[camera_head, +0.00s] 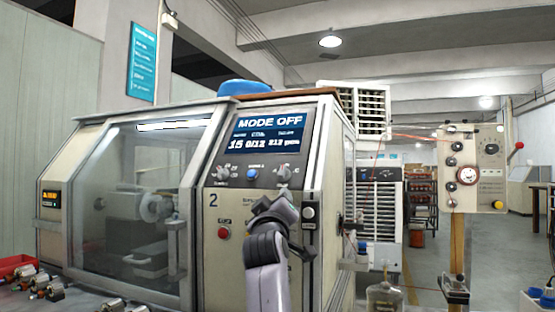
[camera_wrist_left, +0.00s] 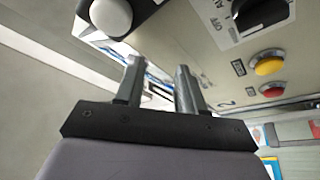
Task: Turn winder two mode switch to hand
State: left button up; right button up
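Winder two (camera_head: 205,250) is the beige machine with a "2" on its panel, and its display (camera_head: 268,135) reads "MODE OFF". Two rotary knobs sit below the display, one at left (camera_head: 222,172) and one at right (camera_head: 284,173); their labels are too small to read in the head view. The left wrist view shows the black mode switch (camera_wrist_left: 262,12) with partly visible "OFF" and "AU" lettering. My left gripper (camera_head: 276,205) is in front of the panel, below the right knob, and hides part of it. In the left wrist view its fingers (camera_wrist_left: 158,72) are apart and empty. My right gripper is out of view.
A blue button (camera_head: 252,173) lies between the knobs, and a red button (camera_head: 223,233) is lower left. A white round part (camera_head: 308,213) is close right of the gripper. The wrist view shows a yellow button (camera_wrist_left: 268,66). A post-mounted control box (camera_head: 472,170) stands at right.

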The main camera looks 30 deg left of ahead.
pick_arm(q)
notch_tip(320, 180, up, 11)
dwell(0.3)
jog(key=shift+f, duration=0.15)
